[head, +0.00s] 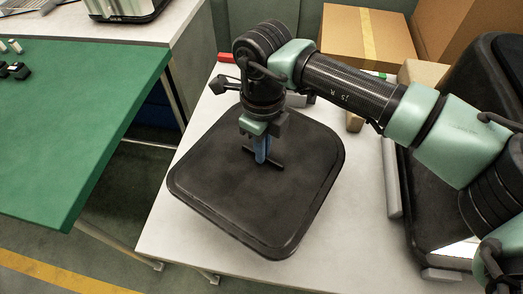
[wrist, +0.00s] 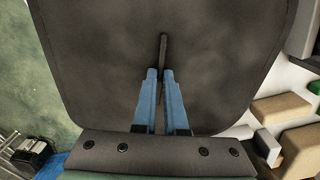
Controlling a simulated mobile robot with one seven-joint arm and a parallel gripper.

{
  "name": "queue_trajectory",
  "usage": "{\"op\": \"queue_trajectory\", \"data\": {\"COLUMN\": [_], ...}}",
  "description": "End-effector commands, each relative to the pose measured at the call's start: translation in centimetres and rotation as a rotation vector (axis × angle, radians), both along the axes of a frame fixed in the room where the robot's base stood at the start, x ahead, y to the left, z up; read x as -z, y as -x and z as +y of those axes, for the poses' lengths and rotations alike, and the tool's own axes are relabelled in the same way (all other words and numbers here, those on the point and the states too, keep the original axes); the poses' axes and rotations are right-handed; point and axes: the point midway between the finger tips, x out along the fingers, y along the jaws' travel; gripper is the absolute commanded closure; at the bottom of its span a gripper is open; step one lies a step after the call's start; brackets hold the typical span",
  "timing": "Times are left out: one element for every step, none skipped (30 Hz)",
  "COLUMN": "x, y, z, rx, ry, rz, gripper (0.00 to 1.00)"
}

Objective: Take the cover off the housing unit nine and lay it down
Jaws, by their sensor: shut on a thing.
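The cover is a black, rounded-square lid (head: 225,195) with a thin dark bar handle (head: 275,163) across its middle. It appears roughly level over the white table in the head view, near the table's left edge. I cannot tell whether it rests on something or hangs just above it. My gripper (head: 261,155) points down with blue fingers shut on the handle. In the wrist view the lid (wrist: 100,60) fills most of the picture, and my gripper (wrist: 160,75) has the handle (wrist: 163,45) between its fingertips. No number nine is readable.
A black housing-like unit (head: 425,205) stands at the right, partly behind my arm, beside a grey bar (head: 391,178). Cardboard boxes (head: 365,38) stand at the back. A green-topped table (head: 75,110) is at the left across a floor gap. White tabletop (head: 340,245) shows clear at the front.

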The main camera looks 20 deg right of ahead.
Motion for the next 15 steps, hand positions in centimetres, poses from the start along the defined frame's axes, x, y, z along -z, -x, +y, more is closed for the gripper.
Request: {"op": "queue_trajectory", "data": {"x": [0.3,0.4,0.7,0.9,1.2,1.5,1.8,2.1,2.6,3.0,3.3,3.8,4.2,4.5,5.0], "y": [0.0,0.0,0.0,0.0,0.0,0.0,0.0,0.0,0.0,0.0,0.0,0.0,0.0,0.0,0.0], "z": [0.0,0.0,0.0,0.0,0.1,0.1,0.1,0.1,0.1,0.1,0.1,0.1,0.1,0.1,0.1], "rx": [0.000,0.000,0.000,0.000,0.000,0.000,0.000,0.000,0.000,0.000,0.000,0.000,0.000,0.000,-0.001], "ry": [-0.001,-0.001,-0.001,-0.001,-0.001,-0.001,-0.001,0.000,-0.001,-0.001,-0.001,-0.001,-0.001,-0.001,-0.001], "rz": [-0.001,-0.001,-0.001,-0.001,-0.001,-0.001,-0.001,-0.001,-0.001,-0.001,-0.001,0.000,0.000,0.000,-0.001], "gripper": [1.00,1.00,1.00,1.00,1.00,1.00,1.00,1.00,1.00,1.00,1.00,1.00,1.00,1.00,1.00]}}
